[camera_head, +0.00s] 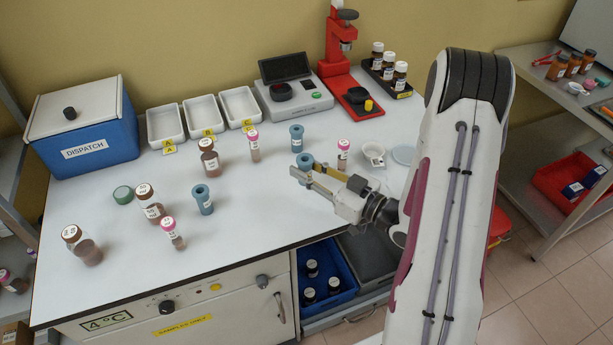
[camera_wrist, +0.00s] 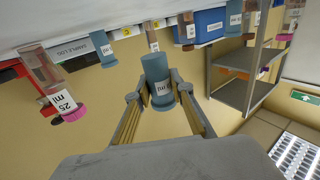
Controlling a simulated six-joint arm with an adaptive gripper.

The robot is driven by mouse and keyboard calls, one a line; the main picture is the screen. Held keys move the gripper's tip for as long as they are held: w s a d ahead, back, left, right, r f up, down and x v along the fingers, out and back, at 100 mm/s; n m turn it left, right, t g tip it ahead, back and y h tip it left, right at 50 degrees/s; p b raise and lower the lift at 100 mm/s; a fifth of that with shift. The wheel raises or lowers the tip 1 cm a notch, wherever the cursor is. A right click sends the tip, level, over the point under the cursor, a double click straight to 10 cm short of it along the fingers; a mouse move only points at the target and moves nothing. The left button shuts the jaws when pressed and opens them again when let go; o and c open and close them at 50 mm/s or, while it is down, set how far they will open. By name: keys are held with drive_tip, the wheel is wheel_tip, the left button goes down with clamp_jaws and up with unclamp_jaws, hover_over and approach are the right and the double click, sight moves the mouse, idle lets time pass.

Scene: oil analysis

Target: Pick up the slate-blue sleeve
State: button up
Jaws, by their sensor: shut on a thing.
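A slate-blue sleeve (camera_head: 305,160) is between the fingers of my gripper (camera_head: 304,175), at the right middle of the white bench. My gripper is shut on it. In the wrist view the held sleeve (camera_wrist: 156,68) sits between the two fingertips (camera_wrist: 161,92), with a white label facing the camera. In the head view a finger hides part of it, and I cannot tell whether it is clear of the bench. Two other slate-blue sleeves stand upright: one just behind (camera_head: 296,138) and one to the left (camera_head: 203,200).
Brown bottles (camera_head: 209,158) and more pink-capped vials (camera_head: 254,146) stand to the left. White trays (camera_head: 166,128) line the back. The bench's front middle is clear.

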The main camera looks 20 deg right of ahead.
sight(306, 154)
drive_tip(key=shift+r, duration=2.6)
drive_tip(key=shift+w, duration=0.1)
drive_tip(key=w+a+r+m+t+h, duration=0.2)
drive_tip(key=w+a+m+h, duration=0.4)
drive_tip(key=w+h, duration=0.3)
drive_tip(key=shift+w+t, duration=0.25)
drive_tip(key=shift+t, duration=0.05)
drive_tip(key=shift+a, duration=0.1)
idle(0.9)
